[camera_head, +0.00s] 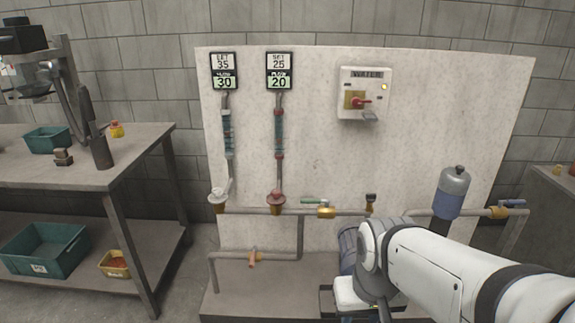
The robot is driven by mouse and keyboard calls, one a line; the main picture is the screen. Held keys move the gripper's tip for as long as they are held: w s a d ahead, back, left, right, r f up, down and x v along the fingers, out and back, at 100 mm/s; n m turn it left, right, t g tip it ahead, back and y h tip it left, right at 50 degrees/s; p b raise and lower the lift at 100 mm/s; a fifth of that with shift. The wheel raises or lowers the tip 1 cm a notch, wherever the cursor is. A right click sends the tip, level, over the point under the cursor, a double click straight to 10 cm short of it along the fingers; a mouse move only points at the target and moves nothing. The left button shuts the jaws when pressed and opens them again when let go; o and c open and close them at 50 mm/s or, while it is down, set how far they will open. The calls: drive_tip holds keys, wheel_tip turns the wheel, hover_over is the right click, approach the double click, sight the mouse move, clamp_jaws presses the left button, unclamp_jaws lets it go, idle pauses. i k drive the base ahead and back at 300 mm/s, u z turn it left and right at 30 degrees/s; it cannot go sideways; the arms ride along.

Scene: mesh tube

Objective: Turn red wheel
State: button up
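The red wheel (276,197) sits on the pipe below the second flow tube, in the lower middle of the white panel. A white wheel (219,196) sits to its left below the first tube. The display (279,71) above the red wheel's tube reads 25 on top and 20 below. The left display (223,71) reads 35 and 30. My arm reaches in from the lower right and bends down at the bottom edge. Its end is low and right of the red wheel, apart from it. I cannot make out the gripper's fingers.
A switch box (364,93) with a red knob hangs on the panel (440,110). A green-handled valve (315,201) is right of the red wheel. A blue-grey bottle (452,193) stands near my arm. A workbench (80,160) is at the left. Space before the red wheel looks clear.

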sight(276, 199)
drive_tip(key=i, duration=1.5)
drive_tip(key=u, duration=0.8)
drive_tip(key=k, duration=0.75)
drive_tip(key=u, duration=0.25)
drive_tip(key=i, duration=0.75)
drive_tip(key=z, duration=0.05)
